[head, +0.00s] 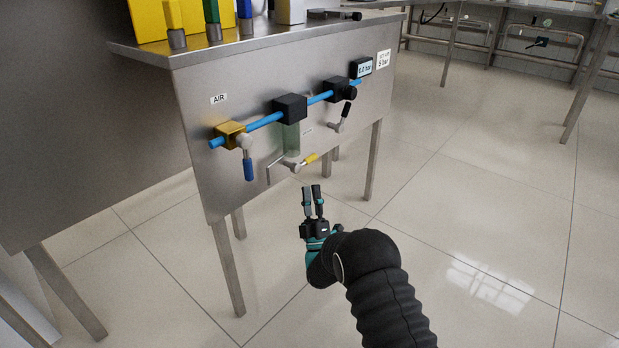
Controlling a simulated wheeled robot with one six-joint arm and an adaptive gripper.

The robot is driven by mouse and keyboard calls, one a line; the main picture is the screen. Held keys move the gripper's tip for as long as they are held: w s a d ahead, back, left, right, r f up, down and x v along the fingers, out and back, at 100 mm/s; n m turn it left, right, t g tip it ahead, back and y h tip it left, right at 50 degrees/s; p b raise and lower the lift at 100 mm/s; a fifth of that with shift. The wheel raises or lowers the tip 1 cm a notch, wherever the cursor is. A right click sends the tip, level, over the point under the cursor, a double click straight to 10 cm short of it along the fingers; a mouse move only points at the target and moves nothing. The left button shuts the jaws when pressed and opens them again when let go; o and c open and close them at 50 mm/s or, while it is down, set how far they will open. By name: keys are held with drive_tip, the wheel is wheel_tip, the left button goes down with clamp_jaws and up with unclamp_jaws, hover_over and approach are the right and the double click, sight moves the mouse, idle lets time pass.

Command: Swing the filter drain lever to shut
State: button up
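The filter (290,107) is a black block on the blue air line, with a clear greenish bowl (292,138) below it. Its drain lever (310,159) has a yellow handle under the bowl, pointing right and slightly up. A bent metal tube (271,168) runs from the drain to the left and down. My gripper (312,187) is just below and in front of the yellow handle in the picture, apart from it. Its two fingers point up, with a narrow gap between them and nothing held. The exact distance to the lever cannot be told.
A brass valve (230,131) with a blue lever (248,169) is left of the filter. A black regulator (339,90) with a grey lever (343,116) and a display (361,67) are right. The steel panel (235,75) is behind; open floor lies right.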

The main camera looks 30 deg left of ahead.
drive_tip(key=shift+v, duration=1.1)
